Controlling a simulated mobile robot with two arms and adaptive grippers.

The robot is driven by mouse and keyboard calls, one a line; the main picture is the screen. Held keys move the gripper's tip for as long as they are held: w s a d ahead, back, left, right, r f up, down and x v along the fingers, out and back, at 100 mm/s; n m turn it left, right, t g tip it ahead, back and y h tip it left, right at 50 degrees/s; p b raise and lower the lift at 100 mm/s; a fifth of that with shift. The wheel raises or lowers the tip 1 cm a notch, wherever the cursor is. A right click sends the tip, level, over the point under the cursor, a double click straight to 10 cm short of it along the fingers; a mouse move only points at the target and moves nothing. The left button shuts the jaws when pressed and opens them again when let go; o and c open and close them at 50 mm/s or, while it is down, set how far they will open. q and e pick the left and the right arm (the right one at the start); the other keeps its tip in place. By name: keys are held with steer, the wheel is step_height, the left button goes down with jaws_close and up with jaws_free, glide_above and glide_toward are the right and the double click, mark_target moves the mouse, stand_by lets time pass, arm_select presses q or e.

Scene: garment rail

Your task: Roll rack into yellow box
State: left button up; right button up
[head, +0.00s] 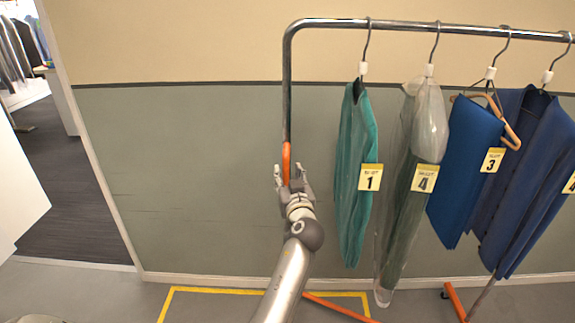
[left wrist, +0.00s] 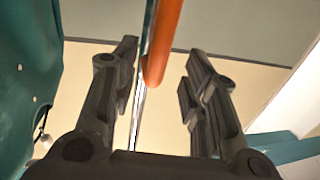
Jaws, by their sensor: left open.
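The chrome garment rack (head: 287,85) stands before the wall, with an orange grip (head: 286,160) on its left post. My left gripper (head: 290,177) is open at this grip. In the left wrist view the orange grip (left wrist: 165,42) and chrome post lie between the spread fingers (left wrist: 160,65), closer to the left finger, with a gap to the right one. The yellow box (head: 215,290) is a taped outline on the floor at lower left, partly hidden by my left arm. An orange base leg (head: 340,307) crosses its right part. My right gripper is not in view.
Garments with numbered tags hang on the rail, including a teal one (head: 353,190) close right of my gripper and a blue one (head: 465,165). A wall (head: 190,180) runs behind. A doorway (head: 55,170) opens at left. The floor inside the outline's left part looks clear.

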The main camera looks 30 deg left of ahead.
mark_target(287, 169)
arm_select(q)
steer(key=shift+x, duration=2.6)
steer(key=shift+c, duration=0.5)
steer(key=shift+d, duration=0.1)
jaws_close()
